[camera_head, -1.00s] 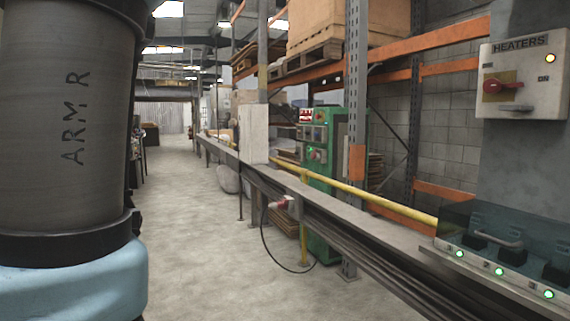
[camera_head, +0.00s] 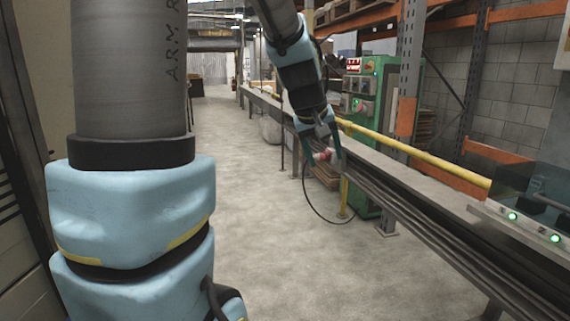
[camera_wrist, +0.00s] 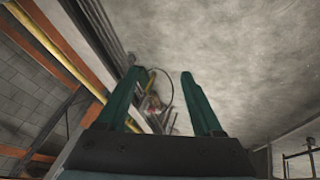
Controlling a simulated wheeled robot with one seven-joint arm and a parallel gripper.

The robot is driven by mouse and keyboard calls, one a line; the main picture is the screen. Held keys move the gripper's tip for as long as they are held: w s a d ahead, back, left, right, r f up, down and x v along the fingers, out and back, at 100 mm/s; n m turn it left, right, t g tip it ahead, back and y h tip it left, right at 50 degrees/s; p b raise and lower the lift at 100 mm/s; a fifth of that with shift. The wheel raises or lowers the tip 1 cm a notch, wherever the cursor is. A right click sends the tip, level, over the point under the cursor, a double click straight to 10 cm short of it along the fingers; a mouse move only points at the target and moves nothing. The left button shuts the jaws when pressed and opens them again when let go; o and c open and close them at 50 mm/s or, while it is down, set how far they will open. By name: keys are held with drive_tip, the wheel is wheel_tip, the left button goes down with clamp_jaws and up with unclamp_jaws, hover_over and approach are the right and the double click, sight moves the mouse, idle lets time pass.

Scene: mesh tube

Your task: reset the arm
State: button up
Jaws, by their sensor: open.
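My arm fills the left of the head view, and its far end comes down in the middle. My gripper (camera_head: 323,158) points downward there, with its two dark green fingers apart. In the wrist view the fingers (camera_wrist: 161,76) are spread with a clear gap, and nothing is held between them.
A long metal rail bench (camera_head: 385,165) runs along the right, with a yellow pipe (camera_head: 450,170) beside it. A green machine cabinet (camera_head: 372,105) and orange racking (camera_head: 455,170) stand behind. A box with green lights (camera_head: 535,215) sits at the right. The concrete floor (camera_head: 270,245) is open.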

drive_tip(key=s+a+f+m+g+y, duration=0.2)
drive_tip(key=s+a+f+g+y, duration=0.15)
drive_tip(key=s+a+f, duration=1.15)
wheel_tip(320, 180, up, 14)
drive_tip(key=w+p, duration=0.1)
drive_tip(key=p, duration=1.2)
drive_tip(key=shift+w+a+r, duration=0.15)
drive_tip(key=shift+a+r, duration=0.1)
drive_tip(key=shift+a, duration=0.2)
